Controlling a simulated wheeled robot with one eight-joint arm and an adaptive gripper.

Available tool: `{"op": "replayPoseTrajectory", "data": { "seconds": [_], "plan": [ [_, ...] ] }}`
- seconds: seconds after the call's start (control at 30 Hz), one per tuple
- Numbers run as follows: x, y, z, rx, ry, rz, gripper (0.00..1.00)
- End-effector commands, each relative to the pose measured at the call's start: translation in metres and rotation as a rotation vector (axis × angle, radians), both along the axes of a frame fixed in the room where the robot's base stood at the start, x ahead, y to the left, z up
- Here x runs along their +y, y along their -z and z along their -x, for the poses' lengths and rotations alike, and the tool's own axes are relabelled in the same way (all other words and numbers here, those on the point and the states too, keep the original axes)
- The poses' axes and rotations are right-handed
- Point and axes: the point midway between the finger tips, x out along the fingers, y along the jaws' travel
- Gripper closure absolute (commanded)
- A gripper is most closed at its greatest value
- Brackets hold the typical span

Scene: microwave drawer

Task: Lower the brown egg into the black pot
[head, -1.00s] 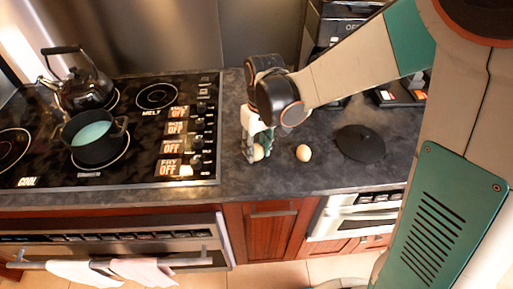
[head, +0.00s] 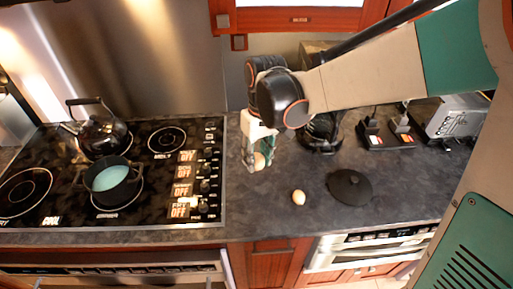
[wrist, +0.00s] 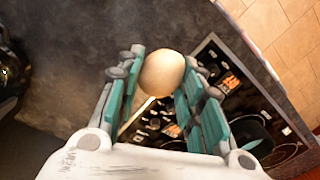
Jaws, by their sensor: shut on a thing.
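A brown egg (head: 259,161) is held between the fingers of my gripper (head: 257,160), over the counter just right of the cooktop. In the wrist view the egg (wrist: 161,73) sits between the teal finger pads of my gripper (wrist: 160,90), which are shut on it. Part of the pot also shows at the lower right of the wrist view (wrist: 252,133). A second egg (head: 298,197) lies on the counter, right of and nearer than my gripper.
A black lid (head: 349,187) lies on the counter at the right. A kettle (head: 101,130) stands behind the pot. The cooktop (head: 150,205) has knobs along its right side. A toaster (head: 455,117) stands at the back right.

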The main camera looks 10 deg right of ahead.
Motion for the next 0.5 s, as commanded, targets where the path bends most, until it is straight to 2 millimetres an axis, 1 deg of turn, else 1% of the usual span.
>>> {"op": "replayPoseTrajectory", "data": {
  "seconds": [0.03, 0.17, 0.27, 0.37, 0.5],
  "plan": [
    [0.000, -0.007, 0.000, 0.000, 0.000, 0.000, 0.74],
    [0.003, -0.012, 0.000, 0.000, -0.001, 0.000, 0.74],
    [0.011, -0.014, -0.002, 0.000, -0.002, 0.000, 0.74],
    [0.025, -0.015, -0.004, 0.000, -0.004, 0.000, 0.74],
    [0.049, -0.018, -0.009, 0.000, -0.004, 0.000, 0.74]
  ]
}}
